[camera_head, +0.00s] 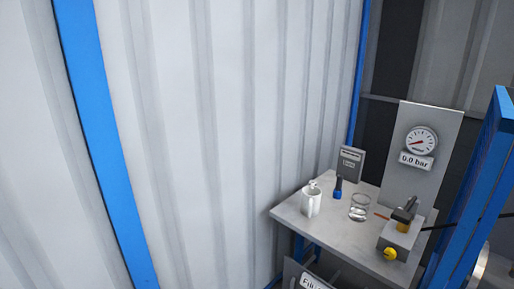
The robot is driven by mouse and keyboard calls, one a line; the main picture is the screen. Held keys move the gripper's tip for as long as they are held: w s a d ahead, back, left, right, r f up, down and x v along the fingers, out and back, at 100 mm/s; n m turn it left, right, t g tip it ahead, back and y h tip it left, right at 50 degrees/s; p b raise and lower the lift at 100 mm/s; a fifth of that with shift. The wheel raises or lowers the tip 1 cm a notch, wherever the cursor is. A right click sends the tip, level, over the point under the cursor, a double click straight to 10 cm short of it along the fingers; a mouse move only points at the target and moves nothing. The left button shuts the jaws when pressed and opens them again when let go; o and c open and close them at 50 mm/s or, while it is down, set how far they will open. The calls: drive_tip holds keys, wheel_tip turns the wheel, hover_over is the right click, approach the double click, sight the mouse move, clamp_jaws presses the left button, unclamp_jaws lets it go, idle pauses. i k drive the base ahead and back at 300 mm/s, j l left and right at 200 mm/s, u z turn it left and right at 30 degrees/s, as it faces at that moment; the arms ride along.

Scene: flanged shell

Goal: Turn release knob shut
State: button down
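A round yellow knob (390,254), which looks like the release knob, sits low on the front of a grey block (397,236). The block stands at the front right of a small grey table (341,235). How far the knob is turned cannot be told at this size. A black lever-like part (405,212) with a yellow piece under it is on top of the block. A round gauge (421,141) on a grey panel behind has a label reading 0.0 bar (416,161). My gripper is not in view.
The table also holds a white mug (311,202), a dark flashlight-like item with a blue end (338,189), a clear glass (359,207) and a grey sign (349,163). A blue post (470,205) stands close on the right. Ribbed white wall (230,120) fills the left.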

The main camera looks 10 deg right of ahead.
sight(390, 254)
drive_tip(key=z, duration=1.5)
